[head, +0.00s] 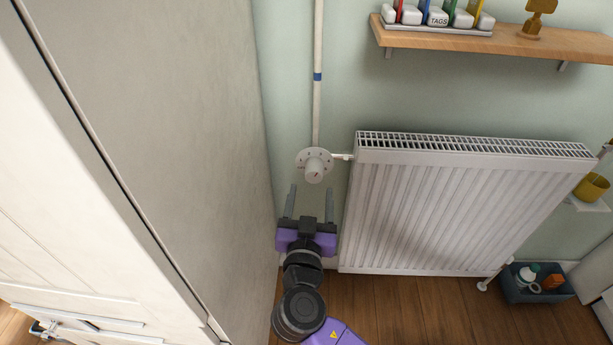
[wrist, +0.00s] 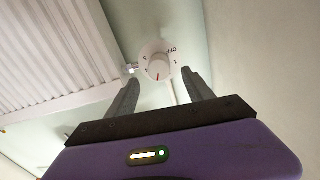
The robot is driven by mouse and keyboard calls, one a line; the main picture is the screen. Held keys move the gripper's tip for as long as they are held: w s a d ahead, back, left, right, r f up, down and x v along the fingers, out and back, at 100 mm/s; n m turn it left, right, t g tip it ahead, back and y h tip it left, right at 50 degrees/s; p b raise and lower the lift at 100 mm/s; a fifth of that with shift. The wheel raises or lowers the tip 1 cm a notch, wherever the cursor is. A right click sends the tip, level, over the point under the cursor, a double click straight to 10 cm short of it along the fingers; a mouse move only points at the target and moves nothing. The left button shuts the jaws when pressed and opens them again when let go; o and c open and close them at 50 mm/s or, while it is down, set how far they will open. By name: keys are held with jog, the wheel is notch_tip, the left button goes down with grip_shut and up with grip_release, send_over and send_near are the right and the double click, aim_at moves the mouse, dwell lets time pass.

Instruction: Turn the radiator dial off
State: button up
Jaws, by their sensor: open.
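The radiator dial (head: 314,172) is a white round knob on a numbered disc, at the left end of the white radiator (head: 440,210). In the wrist view my gripper (wrist: 163,82) has a finger on each side of the dial's lower edge. I cannot see any contact.
A tall pale cabinet (head: 190,120) stands close on the left. A vertical white pipe (head: 317,100) rises above the dial. A wooden shelf (head: 510,43) with tags hangs at the upper right. A blue bin (head: 538,285) sits on the floor at the lower right.

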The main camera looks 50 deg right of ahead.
aim_at(313, 178)
jog(key=x, duration=0.7)
jog(key=shift+w+d, duration=0.1)
jog(key=shift+d, duration=0.05)
grip_shut()
jog(key=shift+n, duration=0.3)
